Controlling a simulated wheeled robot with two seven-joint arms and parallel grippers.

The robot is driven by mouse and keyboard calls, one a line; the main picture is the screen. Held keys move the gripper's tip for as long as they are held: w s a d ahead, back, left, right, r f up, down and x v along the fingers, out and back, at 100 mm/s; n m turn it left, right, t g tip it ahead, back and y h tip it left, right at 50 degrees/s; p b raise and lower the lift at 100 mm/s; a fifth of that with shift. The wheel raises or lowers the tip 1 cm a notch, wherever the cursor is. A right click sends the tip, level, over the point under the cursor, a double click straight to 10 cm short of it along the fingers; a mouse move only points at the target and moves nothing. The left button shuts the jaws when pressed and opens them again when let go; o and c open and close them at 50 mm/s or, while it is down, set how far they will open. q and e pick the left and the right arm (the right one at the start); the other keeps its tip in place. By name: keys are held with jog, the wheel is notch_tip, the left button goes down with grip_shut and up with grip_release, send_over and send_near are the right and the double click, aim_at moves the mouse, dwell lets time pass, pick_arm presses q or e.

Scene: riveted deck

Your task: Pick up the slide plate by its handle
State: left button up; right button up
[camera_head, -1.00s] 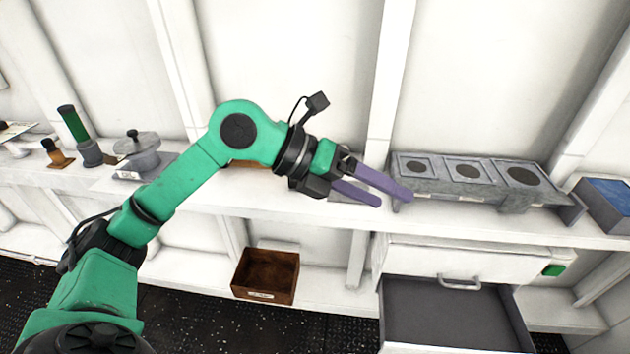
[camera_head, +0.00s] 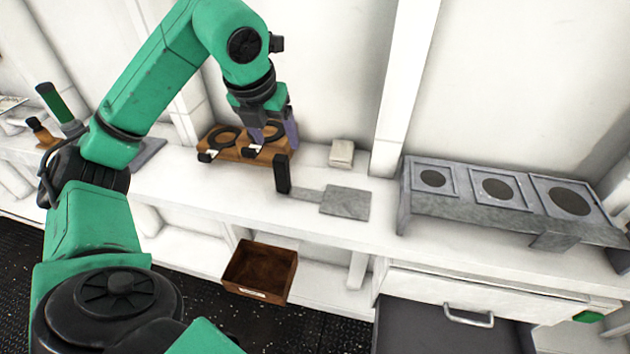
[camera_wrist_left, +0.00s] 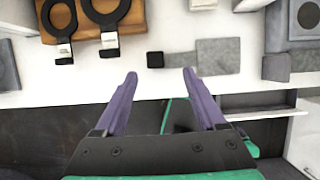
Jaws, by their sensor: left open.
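The slide plate (camera_head: 345,203) is a flat grey plate lying on the white shelf, with a narrow strip leading left to an upright black handle (camera_head: 282,174). In the left wrist view the plate (camera_wrist_left: 218,57) lies right of centre and its handle (camera_wrist_left: 155,60) appears as a small black square. My left gripper (camera_head: 274,138) is open and empty, pointing down, and appears above and behind the handle in the head view. In the wrist view the handle shows beyond and between the purple fingertips (camera_wrist_left: 160,76), apart from both. My right gripper is not in view.
A wooden board (camera_head: 235,150) with black rings stands close left of the handle. A small pale block (camera_head: 342,152) lies behind the plate. A grey rack (camera_head: 440,210) with dark round openings stands right. Below are a brown box (camera_head: 262,272) and an open drawer (camera_head: 425,328).

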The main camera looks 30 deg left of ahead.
aim_at(278, 161)
pick_arm(q)
jog(key=f, duration=0.3)
jog(key=shift+s+a+f, duration=0.3)
jog(key=shift+a+f, duration=0.05)
jog(key=shift+f, duration=0.05)
jog(key=shift+x, duration=0.75)
jog(key=p+x, duration=0.1)
jog(key=x, duration=0.4)
jog(key=shift+w+a+f+p, duration=0.1)
jog(key=shift+w+f+p, duration=0.05)
jog(key=shift+w+p, duration=0.35)
jog(key=shift+f, duration=0.25)
jog(key=shift+c, duration=0.3)
grip_shut()
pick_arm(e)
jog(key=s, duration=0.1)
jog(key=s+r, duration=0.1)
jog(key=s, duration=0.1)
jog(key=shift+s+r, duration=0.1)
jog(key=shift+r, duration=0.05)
